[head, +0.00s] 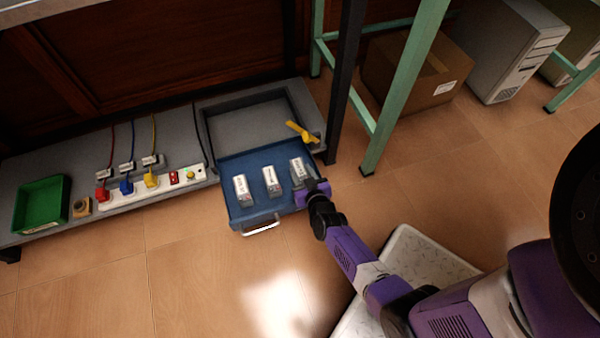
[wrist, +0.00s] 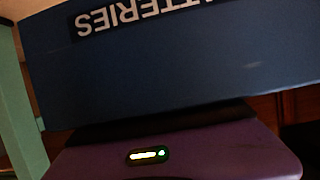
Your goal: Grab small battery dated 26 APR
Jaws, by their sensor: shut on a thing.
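Three small pale batteries stand in the blue drawer (head: 256,213): a left one (head: 241,187), a middle one (head: 271,180) and a right one (head: 297,168). Their printed labels are too small to read, so I cannot tell which is dated 26 APR. My gripper (head: 306,186) is at the drawer's right side, shut on the right battery at its lower end. The grip itself is mostly hidden by the purple gripper body. The wrist view shows a blue panel (wrist: 190,75) with an upside-down, partly cut-off "BATTERIES" label (wrist: 145,14); no battery shows there.
The drawer has a silver handle (head: 261,225) at its front. A yellow lever (head: 300,131) lies behind right. A power strip (head: 160,184) with coloured plugs and a green tray (head: 41,204) are left. Green table legs (head: 405,85) stand close at right.

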